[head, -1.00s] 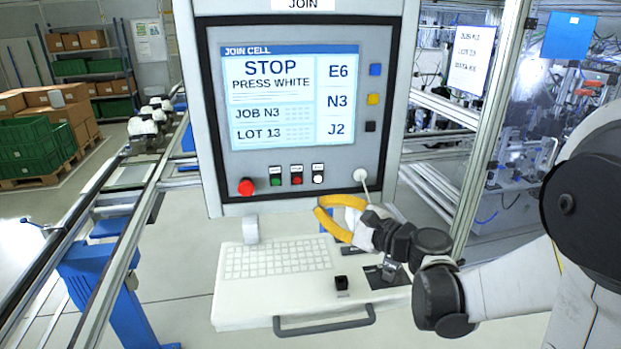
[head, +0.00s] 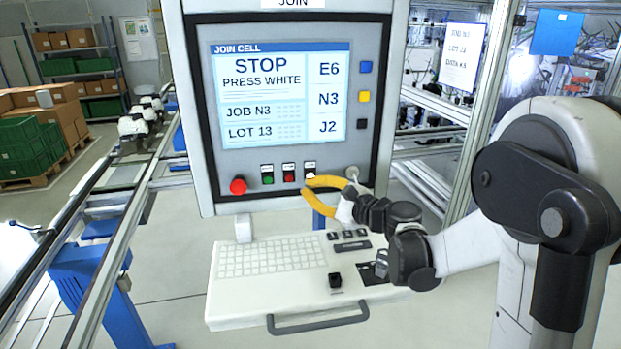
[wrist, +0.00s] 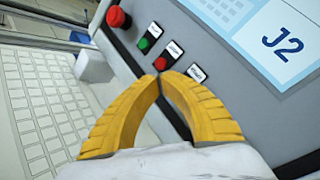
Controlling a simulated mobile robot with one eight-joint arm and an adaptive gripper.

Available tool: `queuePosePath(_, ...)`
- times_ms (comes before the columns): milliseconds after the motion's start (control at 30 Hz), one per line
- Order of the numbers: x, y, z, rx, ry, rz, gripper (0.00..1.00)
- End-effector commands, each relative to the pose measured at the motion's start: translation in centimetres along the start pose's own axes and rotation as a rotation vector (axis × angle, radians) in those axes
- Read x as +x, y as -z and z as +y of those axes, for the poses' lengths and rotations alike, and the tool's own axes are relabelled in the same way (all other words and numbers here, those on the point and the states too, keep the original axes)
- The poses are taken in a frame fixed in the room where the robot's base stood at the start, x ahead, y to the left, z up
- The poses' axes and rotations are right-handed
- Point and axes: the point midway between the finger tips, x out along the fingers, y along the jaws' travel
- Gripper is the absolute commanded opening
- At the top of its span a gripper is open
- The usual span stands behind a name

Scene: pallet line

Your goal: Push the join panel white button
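The join panel (head: 200,110) shows a screen (head: 275,95) reading "STOP PRESS WHITE". Below it are a green button (head: 267,178), a small red button (head: 289,175) and a third spot with a white label (head: 309,165). The white button there is hidden behind my yellow fingers in the head view. My gripper (head: 306,187) is in front of the panel's lower edge, its fingertips near that spot. In the wrist view the fingertips (wrist: 160,75) meet, with nothing between them. They overlap the area just below the small red button (wrist: 167,56); the right finger covers the white button's place. Contact cannot be told.
A large red mushroom button (head: 237,186) is at the row's left end. A light keyboard console (head: 225,300) with a front handle lies below the panel. A conveyor rail (head: 120,225) runs along the left. A metal frame post (head: 470,120) stands at the right.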

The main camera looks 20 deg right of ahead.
Motion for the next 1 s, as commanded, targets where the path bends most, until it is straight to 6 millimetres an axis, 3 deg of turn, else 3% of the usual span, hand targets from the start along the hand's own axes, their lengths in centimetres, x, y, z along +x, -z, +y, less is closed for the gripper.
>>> queuePosePath(233, 1.01, 0.54, -0.49, 0.000, 0.000, 0.000, 0.00)
queuePosePath(1000, 1.02, 0.54, -0.52, 0.000, 0.000, 0.000, 0.00)
